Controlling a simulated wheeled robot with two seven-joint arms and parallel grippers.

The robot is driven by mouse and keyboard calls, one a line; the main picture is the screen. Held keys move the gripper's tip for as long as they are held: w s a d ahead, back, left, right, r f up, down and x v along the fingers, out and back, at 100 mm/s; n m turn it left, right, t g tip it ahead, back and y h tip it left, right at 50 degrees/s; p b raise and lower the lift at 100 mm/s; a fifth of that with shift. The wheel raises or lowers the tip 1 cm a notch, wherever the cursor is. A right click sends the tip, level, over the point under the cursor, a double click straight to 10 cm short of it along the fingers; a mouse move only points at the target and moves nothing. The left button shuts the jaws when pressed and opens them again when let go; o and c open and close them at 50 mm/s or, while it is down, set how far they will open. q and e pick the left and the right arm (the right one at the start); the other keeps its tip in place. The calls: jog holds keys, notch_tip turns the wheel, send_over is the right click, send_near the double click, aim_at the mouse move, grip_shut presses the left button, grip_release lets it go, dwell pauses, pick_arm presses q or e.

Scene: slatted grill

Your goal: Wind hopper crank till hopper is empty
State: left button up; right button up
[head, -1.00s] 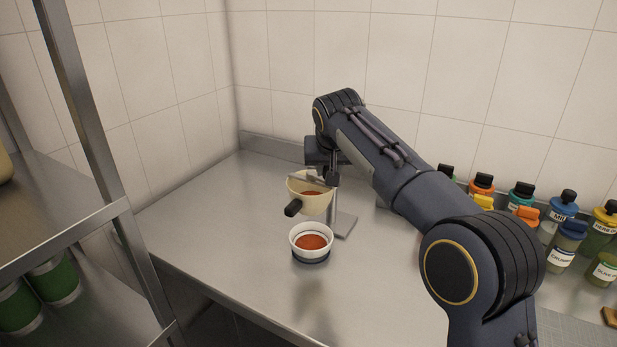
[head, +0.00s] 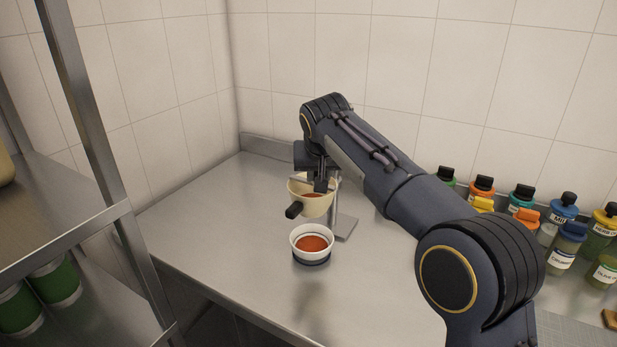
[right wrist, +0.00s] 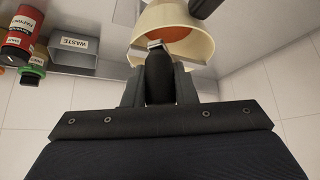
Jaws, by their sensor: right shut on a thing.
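The cream hopper (head: 307,208) stands on a metal stand (head: 345,222) on the steel counter, with red-orange powder (head: 311,195) inside. A black stub (head: 293,210) sticks out of its front left. A white bowl with a dark base (head: 311,260) sits below, holding red-orange powder (head: 312,243). My right gripper (head: 321,186) is over the hopper's rim, partly hiding its mouth. In the right wrist view my right gripper (right wrist: 159,85) is shut on the dark crank handle (right wrist: 159,72), with the hopper (right wrist: 196,48) just beyond. My left gripper is out of view.
Several capped bottles (head: 562,212) line the counter at the right, behind my right arm. A metal shelf rack (head: 75,232) with green cans (head: 55,280) stands at the left. The counter (head: 240,235) left of the bowl is clear. A bin labelled WASTE (right wrist: 75,55) shows in the right wrist view.

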jog(key=shift+w+r, duration=0.1)
jog(key=shift+r, duration=0.15)
